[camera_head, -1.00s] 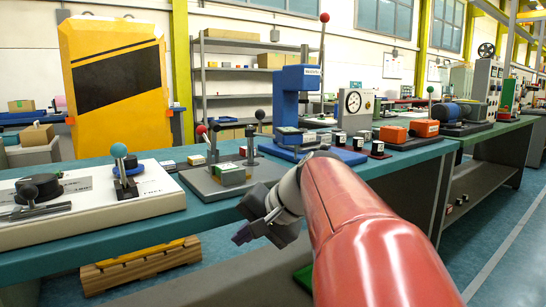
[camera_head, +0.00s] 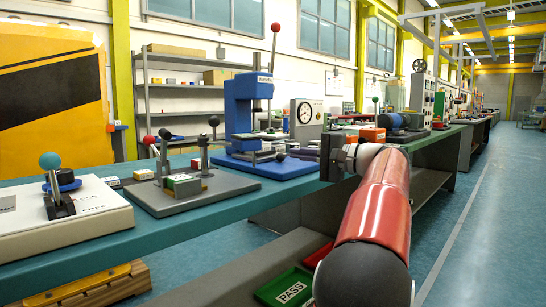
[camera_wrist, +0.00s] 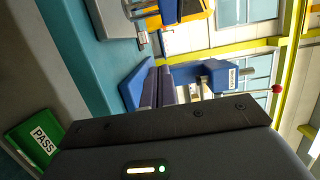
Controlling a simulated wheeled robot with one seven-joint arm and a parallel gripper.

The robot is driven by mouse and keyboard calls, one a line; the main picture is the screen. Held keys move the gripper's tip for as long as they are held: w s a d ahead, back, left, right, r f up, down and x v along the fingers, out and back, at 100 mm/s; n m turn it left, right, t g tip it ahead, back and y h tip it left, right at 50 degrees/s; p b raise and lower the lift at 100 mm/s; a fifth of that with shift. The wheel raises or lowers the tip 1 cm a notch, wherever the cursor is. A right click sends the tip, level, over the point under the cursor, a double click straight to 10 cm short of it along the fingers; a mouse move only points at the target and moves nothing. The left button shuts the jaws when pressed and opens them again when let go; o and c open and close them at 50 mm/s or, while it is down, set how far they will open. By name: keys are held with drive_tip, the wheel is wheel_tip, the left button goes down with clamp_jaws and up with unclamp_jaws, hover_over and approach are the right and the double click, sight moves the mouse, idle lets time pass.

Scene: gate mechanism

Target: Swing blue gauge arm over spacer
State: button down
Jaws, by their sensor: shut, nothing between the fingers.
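My gripper (camera_head: 331,156) is shut and empty at the bench's front edge, right of the blue press (camera_head: 240,108). Its dark fingers (camera_wrist: 166,88) lie together in the wrist view. I cannot single out the blue gauge arm with certainty. A lever with a blue-teal ball (camera_head: 50,161) stands beside a blue disc on the white panel (camera_head: 105,215) at left. A grey plate (camera_head: 205,200) carries a small green and yellow block (camera_head: 183,186), a red-ball lever and a black-ball post. I cannot tell whether the block is the spacer. My gripper touches none of these.
The press's tall red-knobbed lever (camera_head: 274,50) rises above the bench. A white dial gauge (camera_head: 307,114) and orange boxes (camera_head: 371,135) stand behind my gripper. A green PASS tray (camera_head: 287,288) lies on the lower shelf. The floor aisle at right is clear.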

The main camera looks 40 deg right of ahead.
drive_tip(key=x, duration=0.8)
drive_tip(key=shift+w+a+f, duration=0.1)
drive_tip(key=shift+w+a, duration=0.1)
drive_tip(key=a, duration=0.1)
drive_tip(key=s+a+b, duration=0.1)
drive_tip(key=shift+a, duration=0.3)
drive_tip(key=shift+s+a, duration=0.35)
drive_tip(key=shift+a, duration=0.05)
drive_tip(key=shift+a, duration=0.1)
